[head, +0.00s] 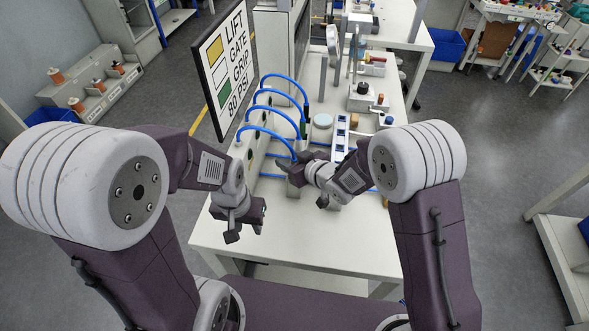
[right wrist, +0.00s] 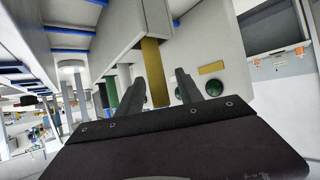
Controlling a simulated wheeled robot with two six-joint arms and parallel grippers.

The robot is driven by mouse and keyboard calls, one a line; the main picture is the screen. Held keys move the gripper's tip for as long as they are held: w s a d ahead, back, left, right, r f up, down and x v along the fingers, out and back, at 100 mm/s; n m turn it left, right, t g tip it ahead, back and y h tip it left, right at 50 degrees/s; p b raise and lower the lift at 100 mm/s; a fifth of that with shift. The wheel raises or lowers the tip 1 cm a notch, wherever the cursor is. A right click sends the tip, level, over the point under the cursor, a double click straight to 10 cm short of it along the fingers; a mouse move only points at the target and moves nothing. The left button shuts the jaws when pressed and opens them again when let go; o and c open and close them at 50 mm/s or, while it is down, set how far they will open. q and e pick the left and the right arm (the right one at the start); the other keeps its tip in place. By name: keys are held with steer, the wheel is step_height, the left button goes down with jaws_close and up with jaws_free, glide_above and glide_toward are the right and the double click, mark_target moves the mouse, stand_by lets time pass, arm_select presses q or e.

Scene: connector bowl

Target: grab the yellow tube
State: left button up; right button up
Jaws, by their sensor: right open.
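A yellow upright bar, which looks like the yellow tube (right wrist: 155,72), stands between the two fingers of my right gripper (right wrist: 160,78) in the right wrist view, nearer the left finger. I cannot tell whether it touches a finger or lies beyond them. My right gripper also shows in the head view (head: 303,184), open, low over the white table in front of the blue hoses. I cannot pick out the yellow tube in the head view. My left gripper (head: 245,231) appears open and empty, near the front left of the table.
Several curved blue hoses (head: 273,133) join a pale panel on the left of the white table (head: 300,243). A sign board (head: 222,68) stands behind them. A green cylinder (right wrist: 132,98) stands beside the yellow bar. The table front is clear.

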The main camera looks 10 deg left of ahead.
steer(key=shift+w+a+f, duration=0.15)
steer(key=shift+w+a, duration=0.05)
steer(key=shift+w, duration=0.05)
steer(key=shift+s+d, duration=0.1)
jaws_close()
steer(key=shift+r, duration=0.55)
steer(key=r, duration=0.2)
steer(key=w+r, duration=0.1)
steer(key=r, duration=0.1)
steer(key=shift+w+d+r+p, duration=0.15)
steer(key=shift+d+p, duration=0.05)
steer(key=shift+p, duration=0.1)
steer(key=w+d+r+p, duration=0.3)
steer(key=w+r+p, duration=0.1)
steer(key=w, duration=0.6)
steer(key=shift+r, duration=0.85)
